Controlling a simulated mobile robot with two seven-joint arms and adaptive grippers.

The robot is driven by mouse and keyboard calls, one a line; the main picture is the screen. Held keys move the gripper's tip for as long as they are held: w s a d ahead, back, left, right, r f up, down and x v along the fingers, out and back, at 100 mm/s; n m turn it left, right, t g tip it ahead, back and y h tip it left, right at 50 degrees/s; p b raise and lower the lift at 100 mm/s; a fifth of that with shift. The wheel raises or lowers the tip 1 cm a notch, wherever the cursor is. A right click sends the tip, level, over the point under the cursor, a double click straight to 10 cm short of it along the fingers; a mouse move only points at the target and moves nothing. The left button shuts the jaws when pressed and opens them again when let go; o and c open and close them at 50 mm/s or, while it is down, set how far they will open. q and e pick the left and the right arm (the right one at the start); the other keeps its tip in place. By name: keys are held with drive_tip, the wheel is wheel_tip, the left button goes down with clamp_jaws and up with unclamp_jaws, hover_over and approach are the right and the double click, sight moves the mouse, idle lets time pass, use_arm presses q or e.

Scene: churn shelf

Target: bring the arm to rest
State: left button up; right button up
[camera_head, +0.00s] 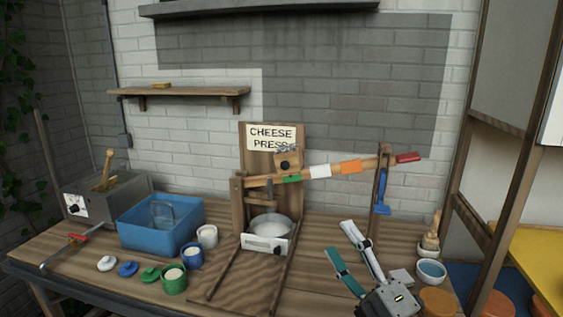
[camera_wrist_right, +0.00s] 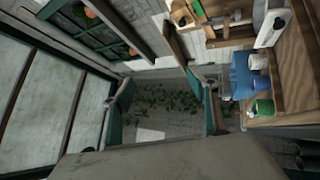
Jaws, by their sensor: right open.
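My right gripper (camera_head: 339,239) is open, with its two long fingers spread apart and nothing between them. It is at the right front of the wooden table (camera_head: 325,220), to the right of the cheese press (camera_head: 257,170). In the right wrist view the open gripper (camera_wrist_right: 168,92) has empty space between its fingers, with leafy plants beyond. My left gripper is not in view.
A small bowl (camera_head: 431,271) and a brush (camera_head: 432,234) stand at the right.

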drive_tip(key=s+d+f+m+g+h, duration=0.2)
drive_tip(key=d+f+m+h, duration=0.4)
drive_tip(key=d+f, duration=0.15)
drive_tip(key=s+d+f+m+g+h, duration=0.2)
drive_tip(key=s+d+f+m+h, duration=0.1)
drive_tip(key=d+f+m+h, duration=0.4)
drive_tip(key=s+d+f+m+g+h, duration=0.1)
drive_tip(key=s+d+f+g, duration=0.4)
drive_tip(key=s+f, duration=0.3)
drive_tip(key=s+d+f+m+g, duration=0.2)
drive_tip(key=s+d+f+g, duration=0.25)
drive_tip(key=s+f, duration=0.4)
drive_tip(key=a+f+m+t+y, duration=0.2)
drive_tip(key=a+f+t+y, duration=0.2)
drive_tip(key=a+f, duration=0.8)
drive_tip(key=a+y, duration=0.2)
drive_tip(key=a, duration=0.2)
drive_tip(key=shift+w+m+y, duration=0.15)
drive_tip(key=shift+m+y, duration=0.15)
drive_tip(key=shift+y, duration=0.1)
